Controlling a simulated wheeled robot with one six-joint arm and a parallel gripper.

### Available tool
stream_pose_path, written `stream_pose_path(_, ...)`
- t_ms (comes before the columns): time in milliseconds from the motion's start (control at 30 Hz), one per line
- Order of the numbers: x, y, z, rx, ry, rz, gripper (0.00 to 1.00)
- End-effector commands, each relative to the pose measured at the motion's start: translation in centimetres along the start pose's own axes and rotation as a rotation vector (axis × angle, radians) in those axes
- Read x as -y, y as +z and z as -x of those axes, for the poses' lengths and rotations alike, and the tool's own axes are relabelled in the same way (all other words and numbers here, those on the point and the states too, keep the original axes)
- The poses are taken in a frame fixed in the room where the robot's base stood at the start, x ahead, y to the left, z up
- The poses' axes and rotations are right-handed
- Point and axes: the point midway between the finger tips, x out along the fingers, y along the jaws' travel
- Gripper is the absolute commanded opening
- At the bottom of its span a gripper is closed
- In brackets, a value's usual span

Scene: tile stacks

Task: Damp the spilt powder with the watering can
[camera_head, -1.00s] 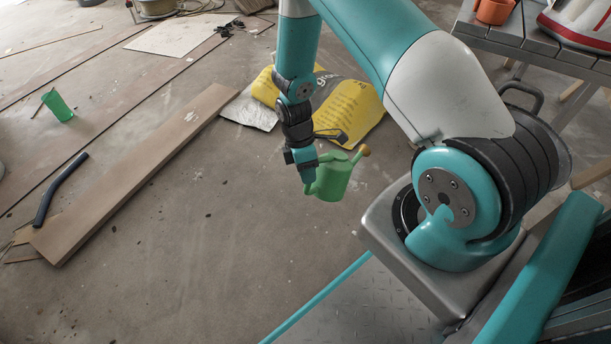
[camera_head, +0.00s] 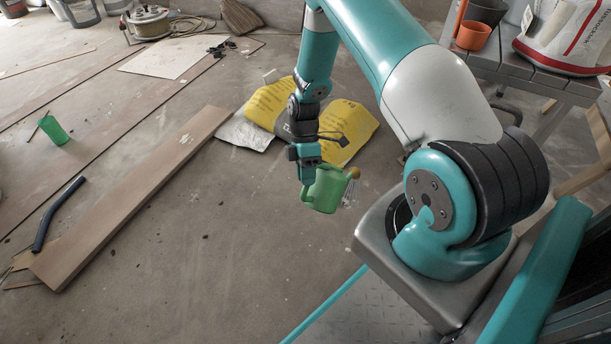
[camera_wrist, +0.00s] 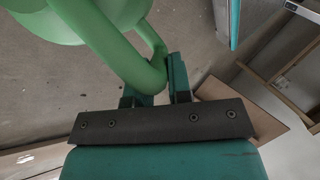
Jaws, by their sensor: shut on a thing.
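My gripper (camera_head: 308,176) is shut on the handle of the green watering can (camera_head: 327,190), in the middle of the head view. The can is tilted, its orange-brown rose (camera_head: 353,172) to the right. Thin pale streaks (camera_head: 348,194) show below the rose and look like falling water. In the wrist view the can's handle (camera_wrist: 115,50) passes between the fingers of my gripper (camera_wrist: 160,84), and part of the can's body (camera_wrist: 45,25) shows at top left. I cannot make out the spilt powder; the can and arm may hide it.
A yellow and grey sack (camera_head: 346,125) lies on the floor behind the can. A long board (camera_head: 130,195), a dark blue tube (camera_head: 57,214) and a green cup (camera_head: 54,130) lie left. A bench (camera_head: 545,75) with pots stands at right. Concrete floor in front is clear.

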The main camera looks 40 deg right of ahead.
Motion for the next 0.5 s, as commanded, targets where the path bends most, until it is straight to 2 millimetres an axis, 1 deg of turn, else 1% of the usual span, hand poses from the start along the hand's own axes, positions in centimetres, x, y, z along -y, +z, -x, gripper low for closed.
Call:
stream_pose_path(233,-0.3,-0.2,0.1,0.001,0.002,-0.001,0.0)
stream_pose_path(500,-2.1,-1.6,0.9,0.001,0.002,0.0,0.0)
